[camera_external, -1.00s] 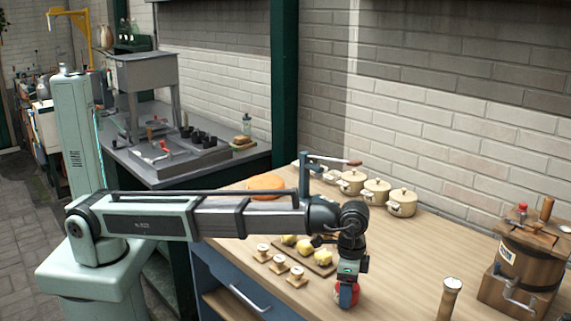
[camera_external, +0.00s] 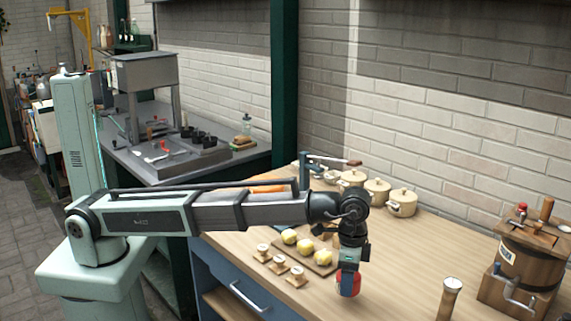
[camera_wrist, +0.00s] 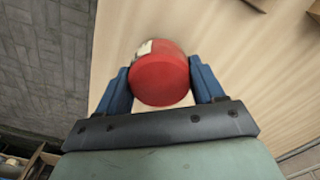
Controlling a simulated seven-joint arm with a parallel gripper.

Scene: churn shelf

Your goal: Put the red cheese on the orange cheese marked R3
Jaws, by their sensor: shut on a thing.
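The red cheese (camera_external: 349,285) is a small red round block with a pale label patch on its side, seen in the wrist view (camera_wrist: 160,80). My gripper (camera_wrist: 160,70) is shut on it, with one blue finger on each side. In the external view my gripper (camera_external: 349,277) points down and holds the cheese over the front part of the wooden counter; any small gap beneath is hard to judge. An orange round thing (camera_external: 268,188), perhaps an orange cheese, shows as a sliver behind my arm. No R3 mark is readable, as my arm hides most of it.
A dark board (camera_external: 320,270) with several yellow pieces lies left of my gripper, with several small wooden stamps (camera_external: 296,277) beside it. Lidded cream pots (camera_external: 402,202) line the wall. A wooden churn (camera_external: 522,265) stands right. Counter between gripper and churn is mostly clear.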

